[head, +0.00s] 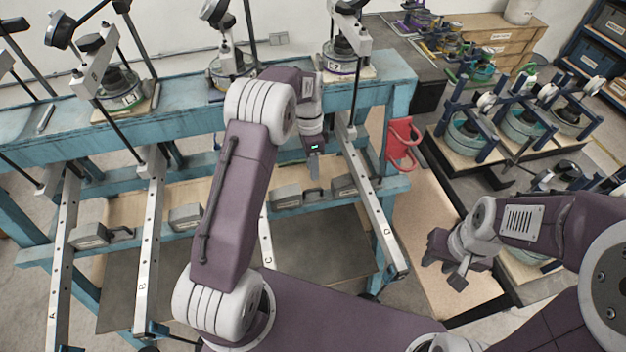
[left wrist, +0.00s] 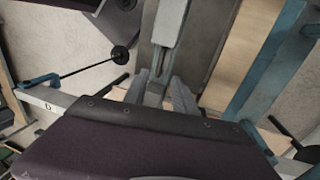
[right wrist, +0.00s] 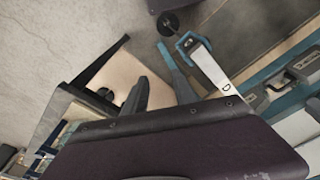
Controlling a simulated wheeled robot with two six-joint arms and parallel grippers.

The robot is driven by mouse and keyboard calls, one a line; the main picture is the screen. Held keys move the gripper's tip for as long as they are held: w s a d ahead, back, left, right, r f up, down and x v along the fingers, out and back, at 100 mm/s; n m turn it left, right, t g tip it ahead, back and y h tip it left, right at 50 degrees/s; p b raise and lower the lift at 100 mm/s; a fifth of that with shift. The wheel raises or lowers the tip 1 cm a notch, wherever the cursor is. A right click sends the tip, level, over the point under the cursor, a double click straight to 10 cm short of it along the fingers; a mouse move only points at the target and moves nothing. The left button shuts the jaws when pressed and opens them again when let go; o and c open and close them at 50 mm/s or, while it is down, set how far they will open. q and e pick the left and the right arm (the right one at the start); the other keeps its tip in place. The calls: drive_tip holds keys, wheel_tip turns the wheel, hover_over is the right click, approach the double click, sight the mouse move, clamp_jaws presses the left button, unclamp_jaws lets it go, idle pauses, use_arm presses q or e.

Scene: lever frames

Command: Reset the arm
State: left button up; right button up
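Long perforated silver lever arms come out from the teal bench: A (head: 60,270), B (head: 148,240), C (head: 266,240) and D (head: 375,210). All slope down toward me in the head view; C is largely hidden behind my left arm. My left gripper (head: 313,165) points down just left of D. Its fingers (left wrist: 158,92) are apart, with a grey metal piece showing between or behind them; I cannot tell whether they touch it. D's end (left wrist: 45,110) shows at left there. My right gripper (head: 448,264) is open and empty, right of D's end (right wrist: 215,70).
The teal bench (head: 190,115) carries several dial-and-cell assemblies. Grey block weights (head: 185,217) sit on its lower shelf. A red bracket (head: 403,140) hangs at its right end. Dark benches with teal ring units (head: 468,132) stand at right.

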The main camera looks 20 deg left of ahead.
use_arm(q)
drive_tip(key=shift+w+a+r, duration=0.1)
drive_tip(key=shift+r, duration=0.5)
drive_tip(key=shift+w+a+r, duration=0.1)
drive_tip(key=shift+r, duration=0.45)
drive_tip(key=shift+d, duration=0.1)
drive_tip(key=s+d+r+n+t, duration=0.1)
drive_tip(key=s+r, duration=0.7)
drive_tip(key=s+f+n+t, duration=0.1)
drive_tip(key=s+f+n, duration=0.2)
drive_tip(key=s+n, duration=0.2)
drive_tip(key=s+f+n+t+y, duration=0.1)
drive_tip(key=s+f+n, duration=0.3)
drive_tip(key=s+n, duration=0.2)
drive_tip(key=shift+s+a+f, duration=0.2)
drive_tip(key=shift+s+a, duration=0.25)
drive_tip(key=shift+s, duration=0.1)
